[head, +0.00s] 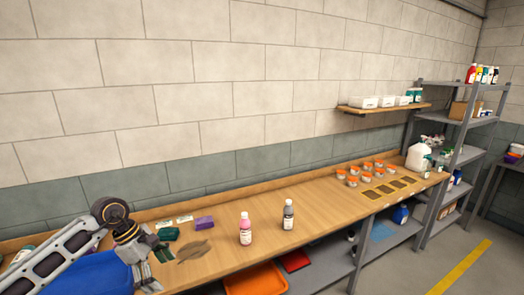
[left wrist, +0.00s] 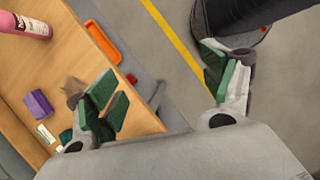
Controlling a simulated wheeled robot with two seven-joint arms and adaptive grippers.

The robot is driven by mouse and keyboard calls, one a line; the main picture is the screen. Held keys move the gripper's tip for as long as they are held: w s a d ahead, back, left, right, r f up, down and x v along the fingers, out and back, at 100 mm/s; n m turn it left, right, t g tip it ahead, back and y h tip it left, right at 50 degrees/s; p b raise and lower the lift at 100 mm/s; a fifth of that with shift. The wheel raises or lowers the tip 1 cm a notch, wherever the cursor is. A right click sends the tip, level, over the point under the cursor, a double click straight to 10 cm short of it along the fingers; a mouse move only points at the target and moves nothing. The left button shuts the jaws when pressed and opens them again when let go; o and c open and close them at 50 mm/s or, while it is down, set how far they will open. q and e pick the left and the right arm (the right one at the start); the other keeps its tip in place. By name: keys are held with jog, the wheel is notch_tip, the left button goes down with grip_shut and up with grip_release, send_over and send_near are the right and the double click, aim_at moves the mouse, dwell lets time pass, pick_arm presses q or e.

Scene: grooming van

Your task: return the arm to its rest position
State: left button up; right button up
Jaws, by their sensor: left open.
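My left arm comes in from the lower left in the head view. My left gripper (head: 156,267) is over the left end of the wooden workbench (head: 330,195), near its front edge. In the left wrist view the left gripper (left wrist: 165,88) has its two green-padded fingers wide apart. Nothing is between them; the bench edge and the grey floor show behind. My right gripper is in neither view.
A pink bottle (head: 245,229) and a dark bottle (head: 288,215) stand upright on the bench. A purple block (head: 204,223) and a green block (head: 168,234) lie near the gripper. An orange tray (head: 255,281) is below. Floor beyond the bench (head: 425,262) is clear.

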pick_arm(q)
jog(key=w+d+f+n+t+h+b, duration=0.25)
jog(key=w+d+f+n+h, duration=0.25)
jog(key=d+f+n+h, duration=0.35)
jog(key=w+a+f+n+t+h+b, duration=0.15)
jog(key=w+f+n+t, duration=0.3)
jog(key=f+n, duration=0.5)
jog(key=s+a+f+n+t+y+b, duration=0.1)
jog(key=s+a+f+n+t+y, duration=0.2)
jog(key=f+n, duration=0.75)
jog(key=s+a+f+n+t+y+b, duration=0.15)
jog(key=a+f+n+t+y, duration=0.3)
jog(key=f, duration=1.15)
jog(key=s+a+f+n+g+y+b, duration=0.2)
jog(key=s+f+n+g+y, duration=0.4)
jog(key=s+f+n, duration=0.95)
jog(key=s+d+f+g, duration=0.1)
jog(key=s+f+g, duration=0.1)
jog(key=s+f, duration=0.4)
jog(key=s+d+f+n+g+b, duration=0.1)
jog(key=s+f, duration=0.5)
jog(key=s, duration=1.1)
jog(key=s+d+f+n+g, duration=0.1)
jog(key=s+d+f+g, duration=0.2)
jog(key=s+f, duration=0.3)
jog(key=s+g+y, duration=0.1)
jog(key=s, duration=0.4)
jog(key=shift+s+d+f+g, duration=0.15)
jog(key=shift+f+g, duration=0.2)
jog(key=shift+f, duration=0.05)
